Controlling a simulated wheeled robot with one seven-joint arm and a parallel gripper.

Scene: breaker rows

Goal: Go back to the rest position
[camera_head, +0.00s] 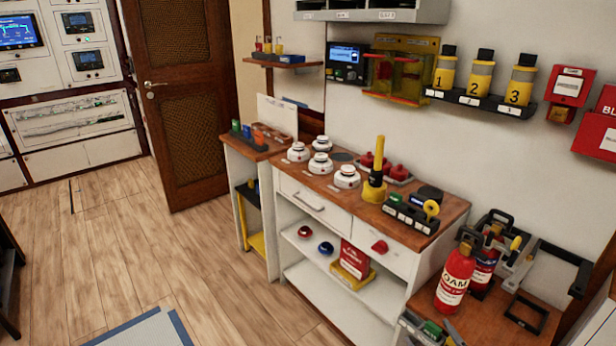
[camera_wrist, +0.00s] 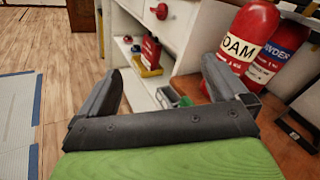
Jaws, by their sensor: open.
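My gripper (camera_wrist: 165,85) shows in the wrist view with its two dark fingers spread wide apart. It is open, and nothing is between the fingers. Beyond the fingers are the white cabinet's lower shelves and the wooden floor. The right finger overlaps the lower part of a red FOAM extinguisher (camera_wrist: 245,38) in the picture; whether they touch cannot be told. In the head view I cannot clearly make out my gripper.
The red FOAM extinguisher (camera_head: 455,280) stands on a low wooden bench (camera_head: 485,325) at right, beside a second extinguisher (camera_head: 483,268). The white cabinet (camera_head: 315,215) holds detectors and a yellow device (camera_head: 375,188) on top. Open wooden floor (camera_head: 120,255) lies at left.

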